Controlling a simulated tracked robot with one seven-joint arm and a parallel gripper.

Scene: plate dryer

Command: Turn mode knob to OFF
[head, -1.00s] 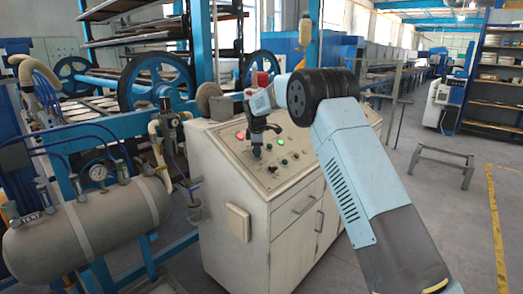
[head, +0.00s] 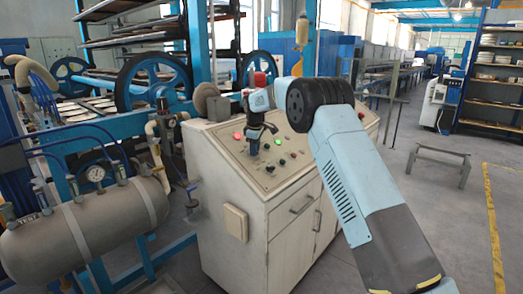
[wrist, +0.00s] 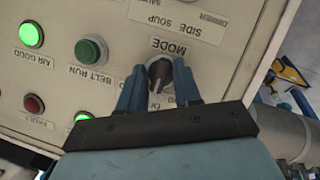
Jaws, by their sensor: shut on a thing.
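The mode knob (wrist: 160,73) is a dark rotary knob with a pale pointer line, set in the control panel under the label MODE, which reads upside down in the wrist view. My gripper (wrist: 160,90) is shut on the knob, one blue-grey finger on each side of it. The position labels beside the knob are partly hidden by the fingers, so the setting cannot be read. In the head view my gripper (head: 254,143) is over the left part of the panel, and the knob is too small to make out.
The white control cabinet (head: 225,195) carries the sloped panel. Near the knob are a green BELT RUN button (wrist: 91,49), a lit green AIR GOOD lamp (wrist: 31,34) and a red FAULT lamp (wrist: 34,104). A grey air tank (head: 90,235) stands left of the cabinet.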

